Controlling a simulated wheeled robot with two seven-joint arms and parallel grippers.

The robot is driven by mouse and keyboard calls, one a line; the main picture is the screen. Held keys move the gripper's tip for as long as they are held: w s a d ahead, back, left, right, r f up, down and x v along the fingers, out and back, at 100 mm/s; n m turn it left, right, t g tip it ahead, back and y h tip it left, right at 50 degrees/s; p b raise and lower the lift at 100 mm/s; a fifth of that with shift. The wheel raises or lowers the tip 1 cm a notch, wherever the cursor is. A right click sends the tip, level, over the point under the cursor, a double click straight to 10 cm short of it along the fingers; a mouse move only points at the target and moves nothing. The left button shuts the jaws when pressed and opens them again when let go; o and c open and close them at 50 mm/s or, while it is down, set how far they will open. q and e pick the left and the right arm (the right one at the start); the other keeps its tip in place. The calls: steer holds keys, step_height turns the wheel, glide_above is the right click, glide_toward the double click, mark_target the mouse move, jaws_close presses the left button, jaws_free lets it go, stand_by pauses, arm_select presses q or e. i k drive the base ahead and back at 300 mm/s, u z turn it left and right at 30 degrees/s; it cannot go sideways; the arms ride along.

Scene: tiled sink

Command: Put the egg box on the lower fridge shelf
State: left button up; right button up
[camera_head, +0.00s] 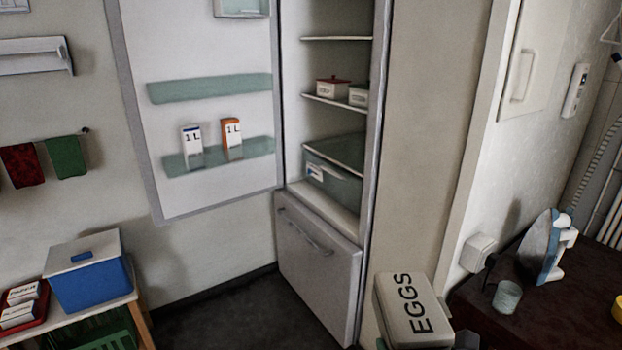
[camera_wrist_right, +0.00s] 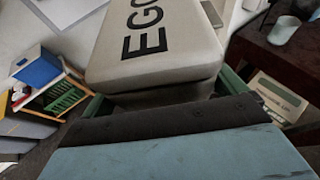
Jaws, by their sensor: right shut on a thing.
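The egg box (camera_head: 408,312), pale grey with "EGGS" on its lid, is at the bottom right of the head view. It fills the upper middle of the right wrist view (camera_wrist_right: 150,50). My right gripper (camera_head: 414,326) is shut on it, with green finger parts at its sides, largely hidden by the box. The fridge (camera_head: 370,130) stands open. An upper shelf (camera_head: 335,38) looks empty. The lower shelf (camera_head: 322,100) holds two small white containers (camera_head: 333,88), one with a red lid. The box is apart from the fridge, nearer to me. My left gripper is out of view.
The open fridge door (camera_head: 205,55) holds two cartons (camera_head: 232,139) on its bottom rack. A clear drawer (camera_head: 335,180) sits below the shelves. A dark counter (camera_head: 560,310) with an iron (camera_head: 541,250) and a cup (camera_head: 507,297) is at right. A blue cooler (camera_head: 90,285) stands at left.

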mark_target(333, 149)
steer(key=u, duration=0.4)
steer(key=i, duration=1.1)
steer(key=u, duration=0.25)
steer(key=i, duration=1.6)
steer(key=z, duration=0.6)
steer(key=i, duration=0.9)
steer(key=z, duration=0.4)
